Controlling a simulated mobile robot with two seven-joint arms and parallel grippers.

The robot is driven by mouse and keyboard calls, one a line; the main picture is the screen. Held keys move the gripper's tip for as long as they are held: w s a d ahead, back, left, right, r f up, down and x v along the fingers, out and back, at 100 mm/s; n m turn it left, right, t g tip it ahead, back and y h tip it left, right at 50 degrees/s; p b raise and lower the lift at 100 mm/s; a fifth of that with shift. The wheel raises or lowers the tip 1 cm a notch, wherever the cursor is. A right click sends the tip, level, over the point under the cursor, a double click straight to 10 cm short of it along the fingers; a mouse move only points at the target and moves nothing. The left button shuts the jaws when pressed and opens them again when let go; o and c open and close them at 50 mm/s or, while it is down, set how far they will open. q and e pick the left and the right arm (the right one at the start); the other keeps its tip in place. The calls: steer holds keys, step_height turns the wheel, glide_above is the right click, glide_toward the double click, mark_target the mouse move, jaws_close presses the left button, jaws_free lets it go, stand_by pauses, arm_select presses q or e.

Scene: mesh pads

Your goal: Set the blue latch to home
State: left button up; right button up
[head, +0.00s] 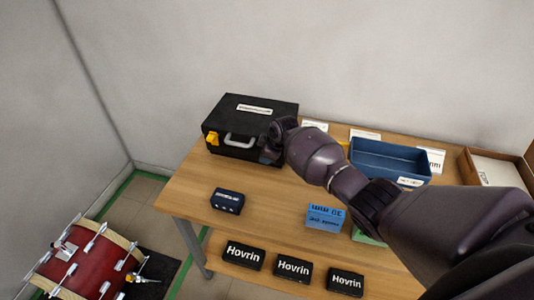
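A black case (257,110) with a white label and a grey handle (240,141) lies closed on the wooden table, near its back left. A yellow latch (213,138) is on the left part of its front. My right arm comes in from the right, and its gripper (268,152) is at the right part of the case's front. A small bluish patch shows at the gripper's tip; I cannot tell whether it is the blue latch, and the latch's position is hidden. Whether the gripper touches the case or is open is unclear. My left gripper is out of view.
A dark blue box (227,201) and a light blue box (325,217) stand on the table (270,200). A blue tray (385,160) and a cardboard box (470,165) are at the back right. Several black Hovrin boxes (294,268) lie below the front edge. A red drum (88,262) stands on the floor.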

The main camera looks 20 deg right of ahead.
steer(key=shift+s+f, duration=0.25)
steer(key=shift+f, duration=0.1)
stand_by(0.4)
steer(key=o, duration=0.6)
steer(key=shift+o, duration=0.4)
steer(key=shift+w+r, duration=0.1)
steer(key=shift+r, duration=0.15)
